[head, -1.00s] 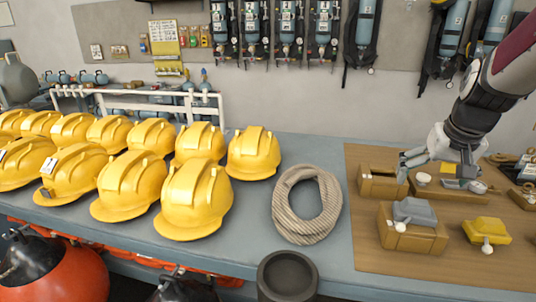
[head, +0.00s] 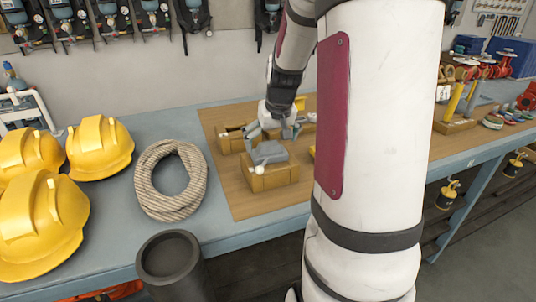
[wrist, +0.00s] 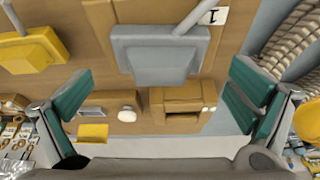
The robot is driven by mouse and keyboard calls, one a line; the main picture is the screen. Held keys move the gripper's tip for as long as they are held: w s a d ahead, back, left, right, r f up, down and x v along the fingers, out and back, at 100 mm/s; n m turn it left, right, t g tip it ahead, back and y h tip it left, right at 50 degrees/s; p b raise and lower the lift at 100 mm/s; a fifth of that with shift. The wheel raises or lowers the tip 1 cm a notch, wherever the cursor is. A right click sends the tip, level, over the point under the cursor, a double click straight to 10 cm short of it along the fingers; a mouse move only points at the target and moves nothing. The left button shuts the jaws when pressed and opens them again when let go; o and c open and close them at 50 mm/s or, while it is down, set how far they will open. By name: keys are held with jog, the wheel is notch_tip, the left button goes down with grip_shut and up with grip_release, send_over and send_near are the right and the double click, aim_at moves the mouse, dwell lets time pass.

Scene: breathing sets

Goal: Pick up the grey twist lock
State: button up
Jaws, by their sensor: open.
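The grey twist lock (head: 268,152) rests on top of a wooden block (head: 272,179) on the brown board. It has a grey boxy body with a bar-like handle, and a white round knob shows beside it. In the wrist view the grey twist lock (wrist: 156,55) lies ahead of the fingers, between their lines. My gripper (head: 280,128) is just behind and above it in the head view. Whether a finger touches the lock I cannot tell.
A yellow lock (wrist: 30,48) lies beside the grey one in the wrist view; my arm mostly hides it in the head view. A rope coil (head: 171,180), yellow helmets (head: 99,147) and a dark cylinder (head: 168,262) are to the left. Bare board (head: 238,205) shows in front.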

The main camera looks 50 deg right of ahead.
aim_at(270, 144)
jog(key=shift+x, duration=2.4)
jog(key=shift+w+d+r, duration=0.1)
jog(key=shift+r, duration=0.05)
jog(key=c, duration=1.6)
